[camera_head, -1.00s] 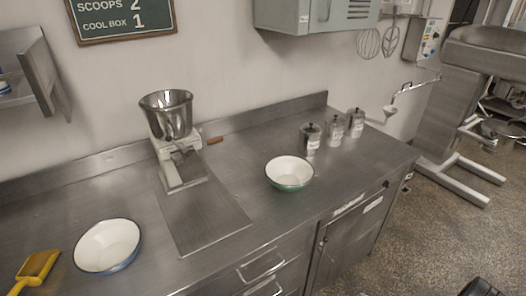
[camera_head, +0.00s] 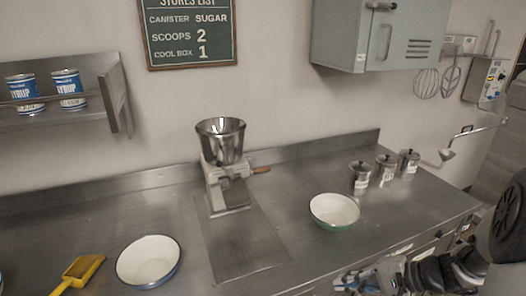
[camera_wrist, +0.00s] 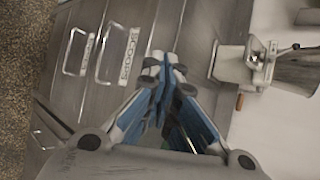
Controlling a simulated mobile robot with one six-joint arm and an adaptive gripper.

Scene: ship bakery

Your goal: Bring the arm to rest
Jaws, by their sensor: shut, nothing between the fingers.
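My gripper (camera_head: 352,281) is at the lower right of the head view, in front of the counter's front edge, with my dark arm behind it at the right. In the wrist view my gripper (camera_wrist: 163,70) has its blue-lined fingers drawn together at the tips, with nothing between them. It touches nothing that I can see.
The steel counter (camera_head: 120,212) bears a grain mill (camera_head: 222,170), a green-rimmed bowl (camera_head: 334,210), a blue-rimmed bowl (camera_head: 148,262), a yellow scoop (camera_head: 80,270) and three canisters (camera_head: 385,171). The wrist view shows labelled drawers (camera_wrist: 122,50). A wall cabinet (camera_head: 375,38) hangs above.

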